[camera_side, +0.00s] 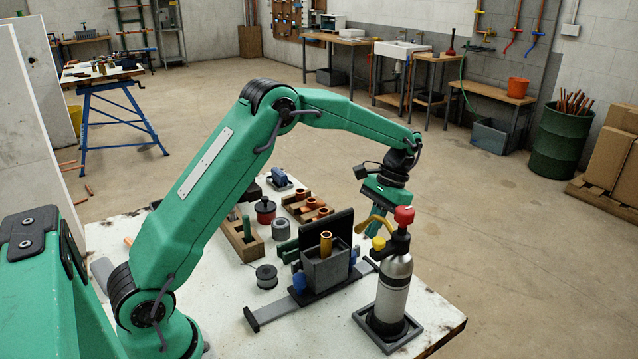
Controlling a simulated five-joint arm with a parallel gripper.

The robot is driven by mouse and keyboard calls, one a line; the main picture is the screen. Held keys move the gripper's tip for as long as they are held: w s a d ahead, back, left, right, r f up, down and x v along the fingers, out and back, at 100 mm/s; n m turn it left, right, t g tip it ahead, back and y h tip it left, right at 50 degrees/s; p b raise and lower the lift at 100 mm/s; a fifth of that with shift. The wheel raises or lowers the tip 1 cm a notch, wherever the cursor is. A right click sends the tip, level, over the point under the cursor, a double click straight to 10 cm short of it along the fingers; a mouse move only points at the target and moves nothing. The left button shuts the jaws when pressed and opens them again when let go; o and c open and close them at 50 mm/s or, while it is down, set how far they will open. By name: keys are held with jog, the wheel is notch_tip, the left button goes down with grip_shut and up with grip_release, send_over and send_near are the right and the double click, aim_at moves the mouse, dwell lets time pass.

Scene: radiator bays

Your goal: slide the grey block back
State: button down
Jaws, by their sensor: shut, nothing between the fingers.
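The grey block (325,271) stands upright on a dark flat rail (272,313) on the white worktable, with a brass tube (326,244) rising from its top. Blue parts sit at its left (299,283) and right sides. A dark upright plate (341,226) stands close behind it. My gripper (371,235) is shut and empty, pointing down to the right of the block and plate, apart from the block in the picture. Its fingertips are partly hidden by the torch's yellow tube.
A torch cylinder (394,290) with a red knob stands in a dark tray at the front right, close to my gripper. A wire spool (266,276), wooden holders (306,206) and a red tin (265,211) lie left and behind. The table's front left is mostly clear.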

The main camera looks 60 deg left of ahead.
jog(key=v, duration=0.6)
jog(key=shift+r, duration=0.15)
jog(key=c, duration=1.5)
grip_release()
jog(key=shift+w+r, duration=0.1)
jog(key=shift+r, duration=0.05)
jog(key=o, duration=0.4)
jog(key=shift+r, duration=0.3)
notch_tip(320, 180, up, 4)
jog(key=n+t, duration=0.2)
jog(key=t, duration=0.2)
send_over(300, 276)
notch_tip(300, 276, down, 9)
jog(key=shift+d+f, duration=0.1)
jog(key=shift+f, duration=3.8)
